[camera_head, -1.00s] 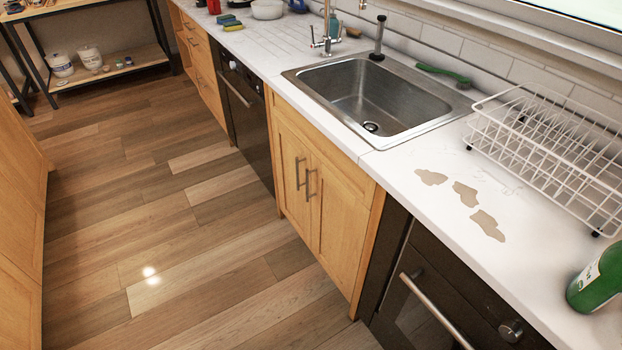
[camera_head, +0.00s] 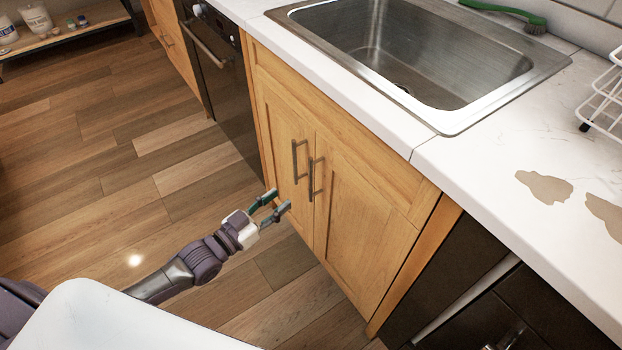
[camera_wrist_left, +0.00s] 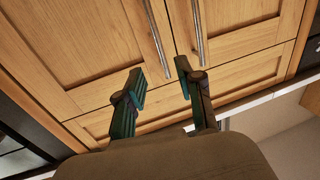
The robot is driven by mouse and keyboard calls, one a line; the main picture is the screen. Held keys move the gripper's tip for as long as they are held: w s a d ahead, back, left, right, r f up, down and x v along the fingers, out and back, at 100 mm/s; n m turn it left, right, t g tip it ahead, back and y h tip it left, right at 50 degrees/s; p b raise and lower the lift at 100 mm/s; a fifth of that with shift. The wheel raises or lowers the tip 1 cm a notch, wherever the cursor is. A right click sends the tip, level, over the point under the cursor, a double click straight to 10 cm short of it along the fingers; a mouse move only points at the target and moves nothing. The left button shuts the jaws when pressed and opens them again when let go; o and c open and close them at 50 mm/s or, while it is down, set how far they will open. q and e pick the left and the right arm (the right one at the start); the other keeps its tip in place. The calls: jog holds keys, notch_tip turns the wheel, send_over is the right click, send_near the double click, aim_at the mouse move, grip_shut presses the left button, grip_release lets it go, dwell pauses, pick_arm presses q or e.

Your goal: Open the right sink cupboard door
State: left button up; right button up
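The sink cupboard has two shut wooden doors. The right sink cupboard door (camera_head: 355,215) carries a vertical metal bar handle, the right handle (camera_head: 313,180), by the middle seam. The left door (camera_head: 283,135) has a matching left handle (camera_head: 296,160) close beside it. My left gripper (camera_head: 281,200) is open and empty, in front of the doors, below and left of the handles in the head view. In the left wrist view, which looks upside down, the open fingers (camera_wrist_left: 160,78) point at the doors, and the right handle (camera_wrist_left: 155,38) lines up between them; contact is not visible. My right gripper is out of view.
The white countertop (camera_head: 375,108) with the steel sink (camera_head: 430,85) overhangs the cupboard. A dark appliance (camera_head: 215,75) adjoins its left side, and dark fronts (camera_head: 450,265) stand to its right. The wooden floor (camera_head: 120,165) before it is clear.

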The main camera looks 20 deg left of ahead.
pick_arm(q)
jog(key=b, duration=0.2)
send_over(311, 195)
jog(key=shift+w+a, duration=0.1)
jog(key=shift+w, duration=0.2)
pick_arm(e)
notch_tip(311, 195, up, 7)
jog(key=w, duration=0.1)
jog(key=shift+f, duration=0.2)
pick_arm(q)
grip_shut()
